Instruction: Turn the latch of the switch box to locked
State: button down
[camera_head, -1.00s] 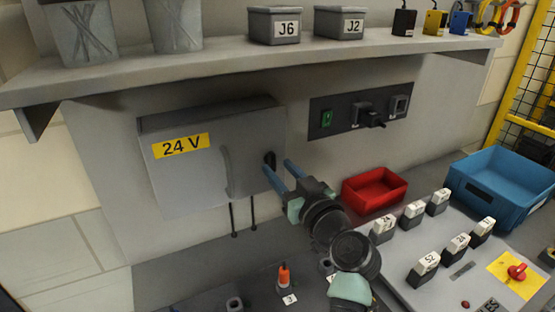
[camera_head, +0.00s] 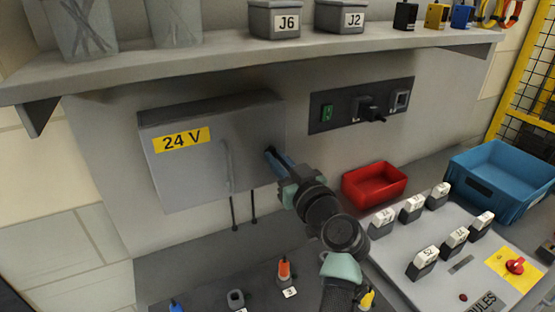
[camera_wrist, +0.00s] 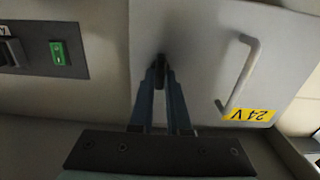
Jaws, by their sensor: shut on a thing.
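The switch box (camera_head: 192,182) is a grey box on the back wall with a yellow 24 V label and a vertical bar handle (camera_head: 228,166). Its door looks closed. The small black latch (camera_wrist: 160,62) sits near the edge of the door away from the label, upright in the wrist view. My gripper (camera_head: 274,158) reaches the right part of the door. In the wrist view its two blue fingers (camera_wrist: 160,74) are shut on the latch, one on each side. The fingers hide part of the latch, and in the head view it is mostly covered.
A shelf (camera_head: 200,62) with several bins overhangs the box. A dark panel with a green switch (camera_head: 327,113) is on the wall to the right. A red bin (camera_head: 374,186), a blue crate (camera_head: 500,190) and a console (camera_head: 400,265) stand on the bench to the right.

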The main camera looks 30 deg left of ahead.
jog(key=shift+m, duration=0.4)
jog(key=m+b, duration=0.1)
jog(key=m, duration=0.6)
jog(key=shift+w, duration=0.15)
jog(key=m+p, duration=0.1)
jog(key=m, duration=0.4)
jog(key=shift+m, duration=0.4)
jog(key=m+p, duration=0.1)
jog(key=m, duration=0.1)
jog(key=m+p, duration=0.1)
jog(key=m, duration=0.1)
jog(key=shift+d+f, duration=0.1)
jog(key=shift+f, duration=0.1)
jog(key=shift+m, duration=0.3)
jog(key=c, duration=0.9)
grip_release()
